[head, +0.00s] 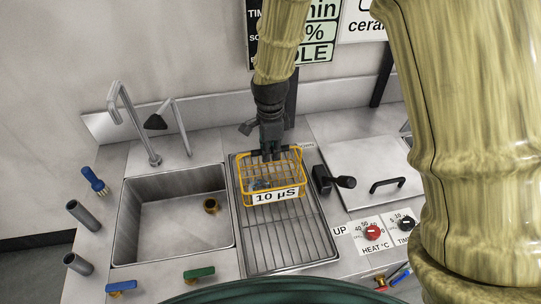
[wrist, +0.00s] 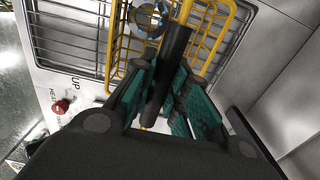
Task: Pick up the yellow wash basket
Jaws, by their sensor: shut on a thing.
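The yellow wash basket (head: 292,173) is a wire basket with a white "10 µS" label on its front. In the head view it is at the drain rack (head: 288,238), beside the sink; I cannot tell whether it touches the rack. My gripper (head: 270,155) is over the basket's rear side, pointing down. In the wrist view the green-padded fingers (wrist: 172,98) are shut on a dark bar, the basket's handle (wrist: 168,72). Yellow wires (wrist: 215,30) show behind the fingers. A round metal and blue item (wrist: 147,18) lies inside the basket.
A lidded tank (head: 355,165) with a black handle (head: 387,185) is on the right. A black lever (head: 335,181) stands close to the basket's right.

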